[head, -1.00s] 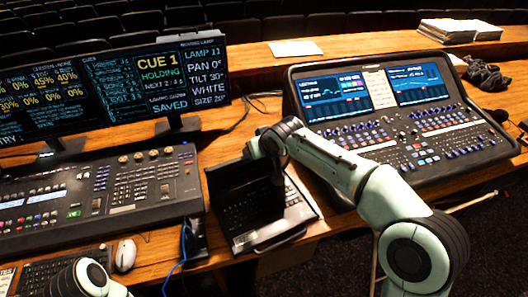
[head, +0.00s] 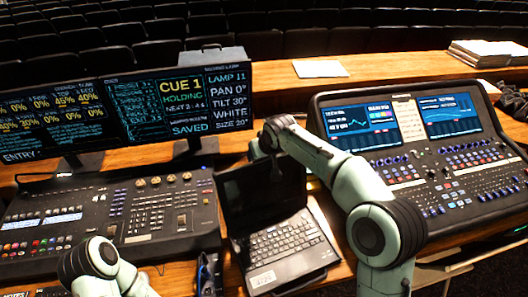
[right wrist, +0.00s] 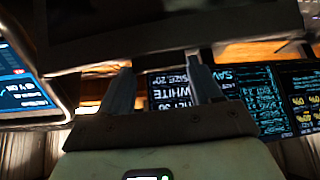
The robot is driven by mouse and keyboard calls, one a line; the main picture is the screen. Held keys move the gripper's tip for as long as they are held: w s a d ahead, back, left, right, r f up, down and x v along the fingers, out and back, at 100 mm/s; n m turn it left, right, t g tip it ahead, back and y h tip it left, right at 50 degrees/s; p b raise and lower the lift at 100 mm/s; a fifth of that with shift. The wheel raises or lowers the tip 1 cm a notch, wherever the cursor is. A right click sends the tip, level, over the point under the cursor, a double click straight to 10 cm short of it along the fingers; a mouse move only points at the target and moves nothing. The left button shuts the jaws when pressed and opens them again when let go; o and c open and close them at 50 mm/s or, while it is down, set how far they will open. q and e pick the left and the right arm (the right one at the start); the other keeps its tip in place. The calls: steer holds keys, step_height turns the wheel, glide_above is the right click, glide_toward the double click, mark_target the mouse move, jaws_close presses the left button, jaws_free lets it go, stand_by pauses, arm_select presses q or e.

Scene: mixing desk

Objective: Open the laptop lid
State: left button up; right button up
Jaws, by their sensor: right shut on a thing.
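The black laptop (head: 285,243) sits on the desk in the middle of the head view, its keyboard fully exposed. Its dark lid (head: 240,192) stands raised behind the keyboard. In the right wrist view the two fingers (right wrist: 158,62) reach to the dark lid (right wrist: 170,22) across the top. Only part of my left arm shows at the lower left of the head view; its gripper is out of frame.
A lighting console (head: 110,212) with two monitors (head: 60,110) stands left of the laptop. A mixing desk (head: 420,150) with two screens stands close on the right. Papers (head: 320,68) lie on the ledge behind. A narrow strip of wood shows beside the laptop.

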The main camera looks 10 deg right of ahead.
steer(key=shift+w+r, duration=0.15)
steer(key=shift+r, duration=0.3)
steer(key=o, duration=1.5)
steer(key=shift+f, duration=0.2)
steer(key=v, duration=1.3)
steer(key=shift+s+d+r+b, duration=0.15)
steer(key=shift+s+b, duration=0.1)
steer(key=shift+b, duration=0.15)
